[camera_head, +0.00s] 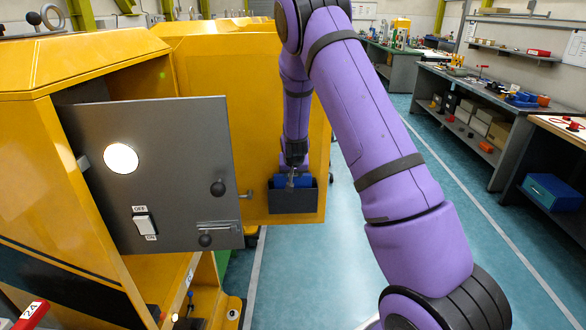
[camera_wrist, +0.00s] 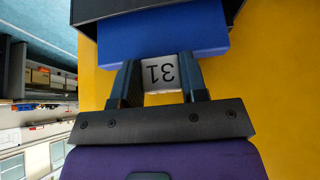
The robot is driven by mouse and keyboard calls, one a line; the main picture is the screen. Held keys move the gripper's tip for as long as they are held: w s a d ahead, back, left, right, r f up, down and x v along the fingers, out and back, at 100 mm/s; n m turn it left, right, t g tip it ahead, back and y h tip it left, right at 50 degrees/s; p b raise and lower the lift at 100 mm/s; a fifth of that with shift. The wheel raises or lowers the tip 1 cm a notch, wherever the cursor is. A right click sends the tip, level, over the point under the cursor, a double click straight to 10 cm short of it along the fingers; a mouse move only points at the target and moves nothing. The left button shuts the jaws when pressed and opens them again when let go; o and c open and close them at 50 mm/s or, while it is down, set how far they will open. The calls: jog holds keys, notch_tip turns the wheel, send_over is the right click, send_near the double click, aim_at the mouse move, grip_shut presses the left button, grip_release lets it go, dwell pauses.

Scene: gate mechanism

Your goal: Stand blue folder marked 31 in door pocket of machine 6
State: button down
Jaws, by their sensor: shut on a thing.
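The blue folder (camera_wrist: 160,38) carries a white label marked 31, which appears upside down in the wrist view. My gripper (camera_wrist: 158,75) is shut on the folder at its label end. The folder's far end is inside the dark grey door pocket (camera_wrist: 90,10). In the head view the pocket (camera_head: 293,199) is fixed low on the yellow door (camera_head: 250,130), and the blue folder (camera_head: 282,181) shows above its front wall. My gripper (camera_head: 293,178) is just above the pocket there. How deep the folder sits is hidden. No machine number is readable.
A grey panel (camera_head: 160,180) with a round white lamp, a switch and black knobs stands left of the door. Workbenches (camera_head: 480,105) line the right side, one with a blue box (camera_head: 553,191) below it. The teal floor between is clear.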

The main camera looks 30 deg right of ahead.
jog(key=shift+f, duration=0.5)
dwell(0.4)
jog(key=c, duration=0.6)
grip_release()
jog(key=shift+o, duration=0.2)
jog(key=v, duration=1)
jog(key=shift+s+r, duration=0.2)
jog(key=shift+r, duration=0.1)
jog(key=shift+a, duration=0.1)
